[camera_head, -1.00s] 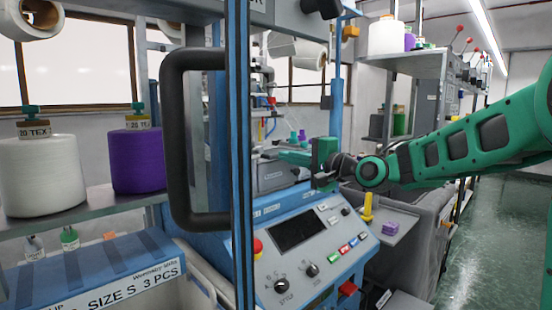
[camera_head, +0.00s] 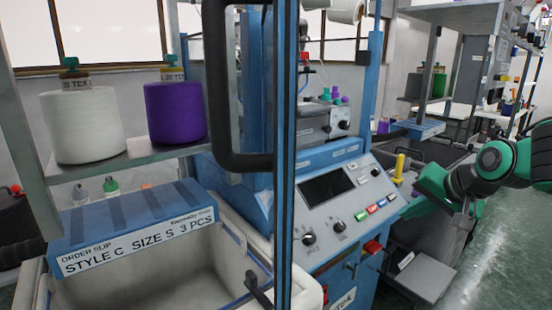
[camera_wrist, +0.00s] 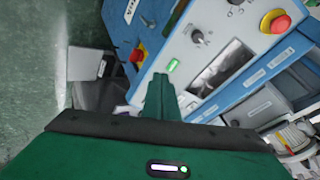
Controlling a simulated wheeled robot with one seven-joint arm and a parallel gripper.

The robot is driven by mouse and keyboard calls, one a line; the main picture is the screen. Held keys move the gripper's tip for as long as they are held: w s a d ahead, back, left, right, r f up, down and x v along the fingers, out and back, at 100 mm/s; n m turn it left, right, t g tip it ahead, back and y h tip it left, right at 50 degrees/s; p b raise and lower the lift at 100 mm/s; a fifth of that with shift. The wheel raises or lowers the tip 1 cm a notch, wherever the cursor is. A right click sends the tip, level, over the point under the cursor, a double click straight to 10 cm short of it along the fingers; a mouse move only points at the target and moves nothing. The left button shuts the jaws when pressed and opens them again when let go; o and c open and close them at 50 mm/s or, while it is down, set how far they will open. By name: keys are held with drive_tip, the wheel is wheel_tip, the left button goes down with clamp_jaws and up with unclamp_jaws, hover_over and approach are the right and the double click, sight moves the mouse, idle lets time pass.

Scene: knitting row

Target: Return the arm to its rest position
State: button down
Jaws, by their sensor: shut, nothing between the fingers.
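My green arm reaches in from the right edge of the head view. My gripper (camera_wrist: 160,82) shows in the wrist view as dark green fingers close together, with nothing between them. In the head view its green body is right of the control panel (camera_head: 333,215), partly hidden by my own wrist. The panel has a dark screen, knobs and coloured buttons. In the wrist view the fingers point toward the machine's panel, near a lit green button (camera_wrist: 173,65); I cannot tell the gap.
A blue-edged door with a black handle (camera_head: 222,110) stands in the foreground. White (camera_head: 83,125) and purple (camera_head: 175,113) yarn cones stand on the left shelf. A pale bin (camera_head: 160,280) is at lower left. Open green floor (camera_head: 495,265) lies at right.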

drive_tip(key=s+d+f+g, duration=0.2)
drive_tip(key=s+f, duration=0.1)
drive_tip(key=s, duration=0.6)
drive_tip(key=s+d+f+g+h, duration=0.1)
drive_tip(key=s+d+f+g, duration=0.2)
drive_tip(key=s, duration=0.6)
drive_tip(key=s+d+f+g, duration=0.3)
drive_tip(key=s, duration=0.6)
drive_tip(key=shift+s+d+n+h, duration=0.15)
drive_tip(key=shift+s+n+h, duration=0.25)
drive_tip(key=shift+w, duration=0.15)
drive_tip(key=shift+w+f, duration=0.2)
drive_tip(key=shift+w, duration=0.25)
